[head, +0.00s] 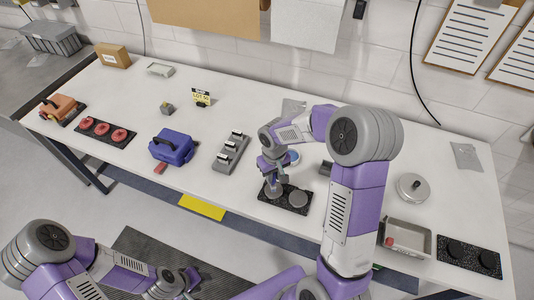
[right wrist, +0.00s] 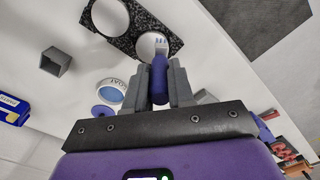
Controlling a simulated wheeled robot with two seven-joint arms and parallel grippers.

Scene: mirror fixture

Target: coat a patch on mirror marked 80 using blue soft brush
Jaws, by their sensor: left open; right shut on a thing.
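A black speckled fixture (head: 285,207) on the white table holds two round mirrors, a left one (head: 272,190) and a right one (head: 299,198). I cannot read any 80 on them. My right gripper (head: 272,176) is above the left mirror. In the right wrist view it is shut on the blue brush (right wrist: 158,82), bristles (right wrist: 161,45) pointing at one mirror (right wrist: 147,46); I cannot tell whether they touch. The other mirror (right wrist: 108,17) shows beside it. A blue-and-white COAT tin (right wrist: 109,89) stands nearby. My left gripper (head: 183,284) is open and empty, below the table's front edge.
A round metal lid (head: 412,187), a metal tray (head: 405,237) and another black fixture (head: 468,257) are at the right. A blue disc (right wrist: 103,112) lies by the tin.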

